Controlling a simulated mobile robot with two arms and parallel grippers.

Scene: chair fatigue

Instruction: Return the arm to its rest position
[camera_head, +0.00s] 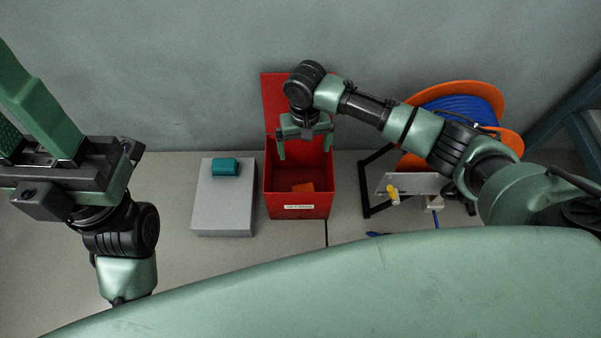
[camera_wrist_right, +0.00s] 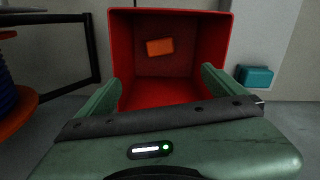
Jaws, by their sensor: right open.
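My right gripper (camera_head: 305,150) is open and empty, pointing down over the red box (camera_head: 298,211). Its two green fingers stand apart. In the right wrist view, the gripper (camera_wrist_right: 160,84) faces the inside of the red box (camera_wrist_right: 121,50), with nothing between the fingers. A small orange block (camera_head: 303,188) lies inside the box, apart from the fingers; it also shows in the wrist view (camera_wrist_right: 160,47). My left gripper (camera_head: 38,120) is raised at the far left, its fingertips partly cut off by the picture edge, so its opening is unclear.
A grey box (camera_head: 222,208) with a teal block (camera_head: 225,167) on top stands left of the red box. At right, beneath my right arm, are an orange reel with blue cable (camera_head: 470,108) and a black frame (camera_head: 367,192). A wall stands behind.

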